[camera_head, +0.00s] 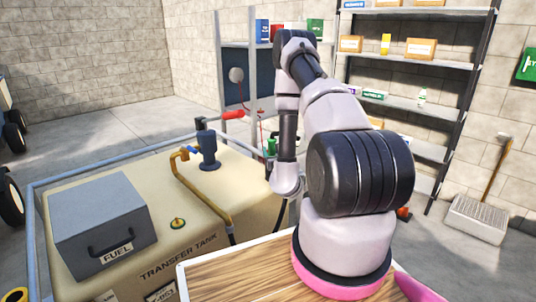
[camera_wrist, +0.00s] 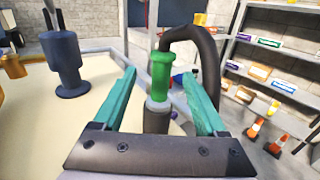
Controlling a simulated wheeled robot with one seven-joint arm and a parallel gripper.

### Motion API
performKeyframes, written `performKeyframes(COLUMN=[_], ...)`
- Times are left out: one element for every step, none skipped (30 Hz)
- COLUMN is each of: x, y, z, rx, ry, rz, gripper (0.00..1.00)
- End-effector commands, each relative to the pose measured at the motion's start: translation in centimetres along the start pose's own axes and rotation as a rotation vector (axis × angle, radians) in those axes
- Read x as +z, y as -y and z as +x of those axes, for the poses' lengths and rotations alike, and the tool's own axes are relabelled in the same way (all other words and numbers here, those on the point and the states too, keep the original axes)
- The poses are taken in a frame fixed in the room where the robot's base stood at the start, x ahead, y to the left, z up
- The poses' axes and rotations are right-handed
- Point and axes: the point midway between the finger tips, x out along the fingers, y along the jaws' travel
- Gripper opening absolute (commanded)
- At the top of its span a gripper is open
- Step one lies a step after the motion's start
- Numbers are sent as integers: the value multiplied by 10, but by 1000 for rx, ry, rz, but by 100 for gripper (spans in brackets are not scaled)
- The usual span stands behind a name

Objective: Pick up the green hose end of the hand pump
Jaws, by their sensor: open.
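The green hose end (camera_wrist: 161,70) stands upright in the wrist view, in a grey holder (camera_wrist: 157,112), with a black hose (camera_wrist: 205,50) curving from its top to the right. It also shows small in the head view (camera_head: 271,146), just left of my arm. My gripper (camera_wrist: 158,76) is open, its two teal fingers left and right of the green hose end in the picture; I cannot tell whether they reach around it. The blue-grey hand pump (camera_head: 208,151) stands on the transfer tank and shows at left in the wrist view (camera_wrist: 66,65).
The cream transfer tank (camera_head: 150,225) carries a grey fuel box (camera_head: 100,220) and a yellow-brown pipe (camera_head: 205,195). A blue rail (camera_head: 110,166) runs along its edge. Shelves (camera_head: 415,102) stand behind at right. Orange cones (camera_wrist: 278,144) stand on the floor.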

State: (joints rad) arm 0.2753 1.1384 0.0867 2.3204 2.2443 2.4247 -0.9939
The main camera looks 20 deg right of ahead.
Motion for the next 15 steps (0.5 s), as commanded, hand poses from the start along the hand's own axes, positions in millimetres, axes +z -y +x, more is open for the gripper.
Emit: performKeyframes(x=[-2,-2,-2,-2,-2,-2,-2,-2,-3,-2,-2,-3,-3,-3,-3], y=[4,5,5,5,6,6,5,5,5,5,4,4,5,5,5], z=[3,7,13,18,24,30,35,39,44,47,50,52,54,56,59], rx=[-12,-16,-18,-17,-18,-17,-16,-15,-15,-15,-14,-14,-14,-14,-14], ry=[-1,0,1,1,1,0,1,1,-1,0,-1,-2,-2,-2,-2], rz=[-3,-3,-5,-3,-2,-4,-3,-3,-3,-3,-4,-4,-3,-3,-3], gripper=[74,74,74,74,74,74,74,74,74,74,74,74,74,74,74])
